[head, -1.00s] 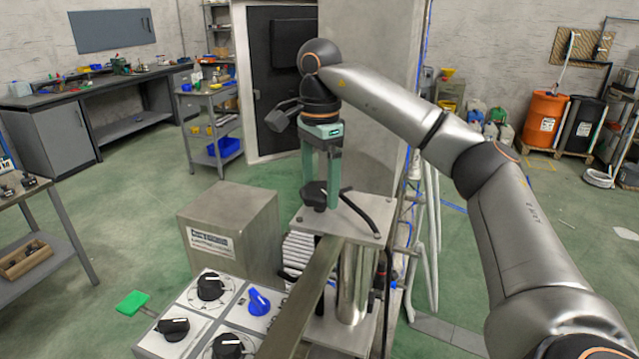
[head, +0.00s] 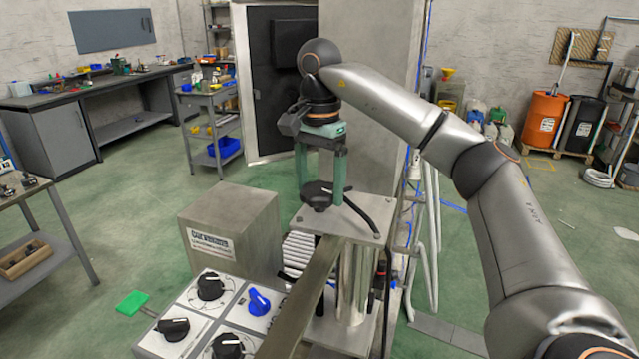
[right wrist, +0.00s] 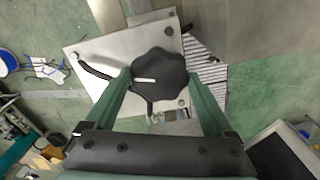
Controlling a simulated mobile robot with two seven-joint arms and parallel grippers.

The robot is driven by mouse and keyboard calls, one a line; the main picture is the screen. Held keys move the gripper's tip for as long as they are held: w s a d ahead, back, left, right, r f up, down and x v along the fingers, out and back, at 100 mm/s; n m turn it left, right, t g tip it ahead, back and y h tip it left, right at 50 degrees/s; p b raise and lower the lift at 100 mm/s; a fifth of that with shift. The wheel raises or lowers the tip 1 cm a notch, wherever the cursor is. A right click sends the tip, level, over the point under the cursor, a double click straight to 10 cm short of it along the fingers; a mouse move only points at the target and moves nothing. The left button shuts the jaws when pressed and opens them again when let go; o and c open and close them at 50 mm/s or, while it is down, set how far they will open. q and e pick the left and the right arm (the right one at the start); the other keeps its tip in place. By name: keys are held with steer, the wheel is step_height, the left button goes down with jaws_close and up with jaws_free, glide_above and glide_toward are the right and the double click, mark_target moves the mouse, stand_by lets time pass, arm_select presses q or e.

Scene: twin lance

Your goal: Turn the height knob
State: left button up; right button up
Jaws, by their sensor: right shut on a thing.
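The height knob is a black lobed knob (head: 318,193) on top of the metal plate (head: 368,226) of the column, in the middle of the head view. In the right wrist view the knob (right wrist: 160,76) shows a white pointer line toward its left side. My right gripper (head: 322,190) reaches down from above with its green fingers on either side of the knob, shut on it. The fingers also show in the right wrist view (right wrist: 160,84). A black curved handle (head: 360,212) lies beside the knob on the plate. My left gripper is not in view.
A control panel with black knobs (head: 211,287) and a blue knob (head: 258,301) is at the lower left. A grey metal box (head: 230,225) stands left of the column. A flat bar (head: 300,305) runs toward the front.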

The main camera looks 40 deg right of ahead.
mark_target(320, 189)
steer(key=o, duration=1.1)
steer(key=shift+r, duration=0.2)
steer(key=shift+r, duration=6.1)
steer(key=shift+s, duration=0.1)
